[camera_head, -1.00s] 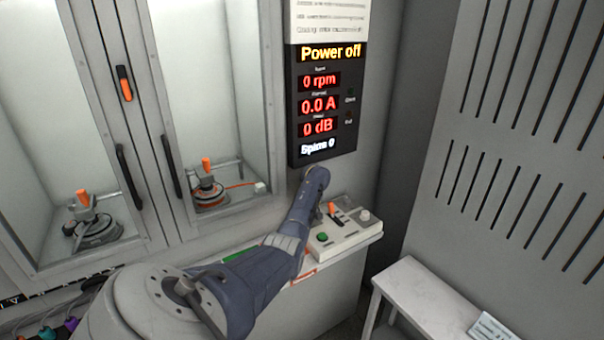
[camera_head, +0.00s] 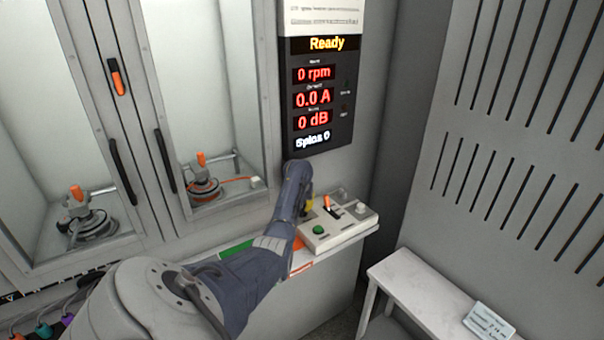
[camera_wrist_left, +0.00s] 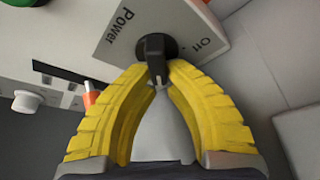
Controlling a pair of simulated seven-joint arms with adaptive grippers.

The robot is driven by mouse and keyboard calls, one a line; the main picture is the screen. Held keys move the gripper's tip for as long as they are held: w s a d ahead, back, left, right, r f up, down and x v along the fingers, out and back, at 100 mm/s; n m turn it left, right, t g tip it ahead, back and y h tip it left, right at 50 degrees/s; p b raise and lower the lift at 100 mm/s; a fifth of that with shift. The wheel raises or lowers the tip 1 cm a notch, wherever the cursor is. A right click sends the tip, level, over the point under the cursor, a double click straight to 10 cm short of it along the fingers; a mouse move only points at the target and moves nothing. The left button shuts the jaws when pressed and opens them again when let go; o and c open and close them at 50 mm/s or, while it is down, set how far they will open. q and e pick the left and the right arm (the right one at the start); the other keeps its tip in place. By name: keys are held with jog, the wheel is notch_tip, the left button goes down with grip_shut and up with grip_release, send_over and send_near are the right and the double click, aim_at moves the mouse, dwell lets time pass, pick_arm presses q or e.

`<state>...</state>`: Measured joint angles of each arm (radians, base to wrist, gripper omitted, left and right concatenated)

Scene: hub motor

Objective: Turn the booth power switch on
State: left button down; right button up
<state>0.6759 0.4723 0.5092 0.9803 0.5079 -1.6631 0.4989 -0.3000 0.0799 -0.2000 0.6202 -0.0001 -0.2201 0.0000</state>
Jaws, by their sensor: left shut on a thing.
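The power switch (camera_wrist_left: 155,47) is a black knob on a light plate (camera_wrist_left: 105,52) marked "Power" in the left wrist view. A short second word on the plate, to the right of the knob, seems to read "On". My left gripper (camera_wrist_left: 158,75) has its two yellow fingers closed on the knob from both sides. In the head view my left gripper (camera_head: 308,206) shows only as a bit of yellow beside the control box (camera_head: 337,235); my forearm hides the switch there. The display (camera_head: 318,95) reads "Ready", 0 rpm, 0.0 A and 0 dB.
The control box carries a green button (camera_head: 319,230), an orange-tipped lever (camera_head: 328,202) and a white knob (camera_head: 361,208), close right of my gripper. Glass-fronted booths with motors stand at left. A white bench (camera_head: 415,290) is at lower right.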

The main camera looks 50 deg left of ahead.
pick_arm(q)
jog(key=shift+d+f, duration=0.2)
jog(key=shift+f, duration=0.05)
dwell(0.3)
jog(key=c, duration=1.4)
grip_release()
jog(key=shift+a+r, duration=0.1)
jog(key=shift+r, duration=0.15)
jog(key=shift+s+r, duration=0.1)
jog(key=shift+r, duration=0.5)
jog(key=v, duration=1)
jog(key=shift+s+r, duration=0.2)
jog(key=shift+r, duration=0.05)
